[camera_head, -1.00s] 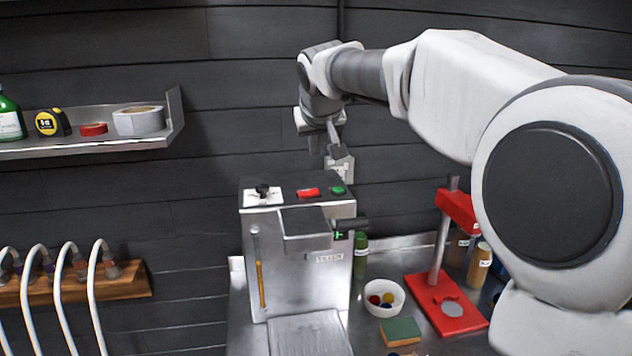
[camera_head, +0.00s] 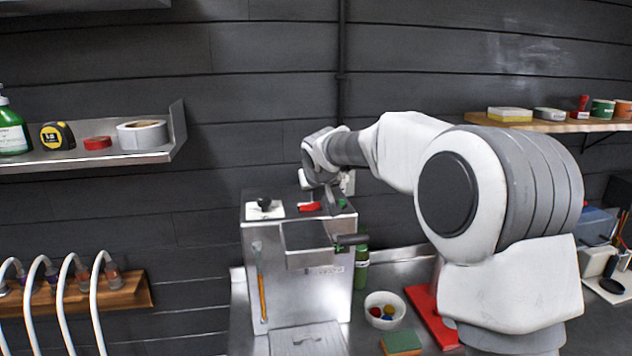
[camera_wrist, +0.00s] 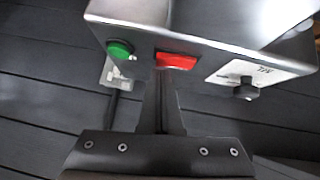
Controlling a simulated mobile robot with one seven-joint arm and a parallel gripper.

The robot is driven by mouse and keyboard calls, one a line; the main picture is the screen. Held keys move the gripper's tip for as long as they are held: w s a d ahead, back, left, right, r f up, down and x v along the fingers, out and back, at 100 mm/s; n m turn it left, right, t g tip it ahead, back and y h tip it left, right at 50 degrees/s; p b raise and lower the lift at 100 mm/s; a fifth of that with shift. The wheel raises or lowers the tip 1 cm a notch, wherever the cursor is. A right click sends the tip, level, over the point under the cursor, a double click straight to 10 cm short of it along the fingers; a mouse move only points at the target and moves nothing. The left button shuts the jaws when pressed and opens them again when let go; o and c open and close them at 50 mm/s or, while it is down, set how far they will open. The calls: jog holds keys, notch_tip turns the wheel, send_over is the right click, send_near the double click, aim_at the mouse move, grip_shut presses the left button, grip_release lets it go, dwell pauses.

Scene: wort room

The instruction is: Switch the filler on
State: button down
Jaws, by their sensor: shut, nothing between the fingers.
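The filler (camera_head: 285,265) is a steel box-shaped machine standing on the steel counter. Its top carries a black knob on a white plate (camera_head: 265,209), a red switch (camera_head: 309,206) and a green button (camera_head: 342,203). The wrist view shows the red switch (camera_wrist: 176,61), the green button (camera_wrist: 119,48) and the black knob (camera_wrist: 246,90) close up. My gripper (camera_head: 327,207) is shut and empty, low over the filler's top between switch and button. In the wrist view my fingers (camera_wrist: 163,85) reach toward the red switch's edge; I cannot tell whether they touch it.
A green bottle (camera_head: 361,265) stands right of the filler, near a white bowl (camera_head: 384,309) and a sponge (camera_head: 401,342). A red stand (camera_head: 432,312) is partly behind my arm. A steel shelf (camera_head: 90,160) hangs left, above several hoses on a wooden rack (camera_head: 130,291).

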jog(key=shift+f, duration=0.2)
jog(key=shift+d+f+b, duration=0.2)
jog(key=shift+f+b, duration=0.45)
jog(key=shift+b, duration=0.15)
jog(key=shift+r+p, duration=0.3)
jog(key=shift+a, duration=0.1)
jog(key=shift+s+a+r, duration=0.1)
jog(key=shift+a+r, duration=0.15)
jog(key=shift+a, duration=0.45)
jog(key=shift+r, duration=0.1)
